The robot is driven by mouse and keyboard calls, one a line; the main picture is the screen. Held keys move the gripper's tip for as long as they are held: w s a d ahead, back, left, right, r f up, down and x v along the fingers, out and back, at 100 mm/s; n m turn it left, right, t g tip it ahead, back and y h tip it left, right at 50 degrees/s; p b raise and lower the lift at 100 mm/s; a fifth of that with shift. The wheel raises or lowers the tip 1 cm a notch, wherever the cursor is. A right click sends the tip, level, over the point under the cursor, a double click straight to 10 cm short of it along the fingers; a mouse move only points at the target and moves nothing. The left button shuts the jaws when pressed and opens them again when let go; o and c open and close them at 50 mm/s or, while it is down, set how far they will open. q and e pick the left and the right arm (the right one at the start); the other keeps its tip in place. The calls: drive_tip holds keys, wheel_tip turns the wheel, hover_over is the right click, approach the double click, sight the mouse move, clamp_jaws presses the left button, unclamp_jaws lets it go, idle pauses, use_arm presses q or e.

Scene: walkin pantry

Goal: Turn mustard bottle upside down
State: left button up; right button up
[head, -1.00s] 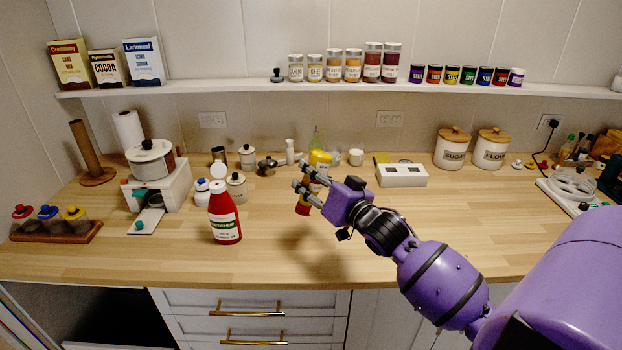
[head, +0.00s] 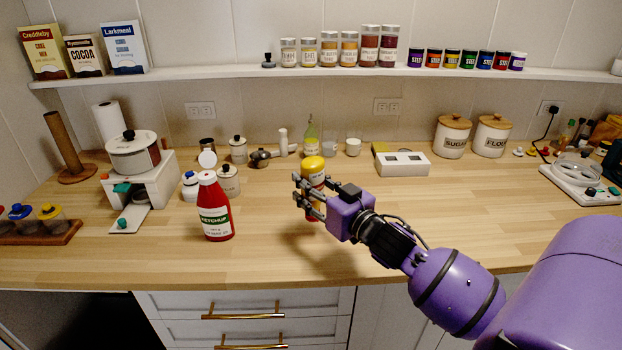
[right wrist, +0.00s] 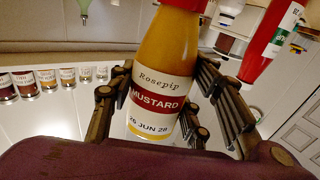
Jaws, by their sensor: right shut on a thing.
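The mustard bottle (head: 313,167) is in my right gripper (head: 310,193) over the middle of the counter. Its yellow rounded end points up and its red cap end points down, close to vertical. I cannot tell whether the cap touches the counter. In the right wrist view the mustard bottle (right wrist: 172,50) stands between the fingers of the right gripper (right wrist: 160,110), its label facing the camera. That view looks rolled over, with the counter at the top. The fingers are shut around the bottle. My left gripper is not in view.
A red ketchup bottle (head: 214,208) stands upright on the counter to the left. The counter (head: 430,215) to the right is mostly clear.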

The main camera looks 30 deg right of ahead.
sight(317, 207)
drive_tip(key=shift+f+b, duration=0.45)
drive_tip(key=shift+f, duration=1.55)
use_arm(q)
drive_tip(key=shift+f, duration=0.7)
use_arm(e)
drive_tip(key=shift+f, duration=0.15)
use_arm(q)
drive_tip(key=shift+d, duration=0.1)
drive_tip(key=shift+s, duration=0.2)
use_arm(e)
drive_tip(key=shift+f, duration=0.25)
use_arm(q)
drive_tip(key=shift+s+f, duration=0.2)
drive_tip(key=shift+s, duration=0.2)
use_arm(e)
drive_tip(key=shift+f, duration=0.15)
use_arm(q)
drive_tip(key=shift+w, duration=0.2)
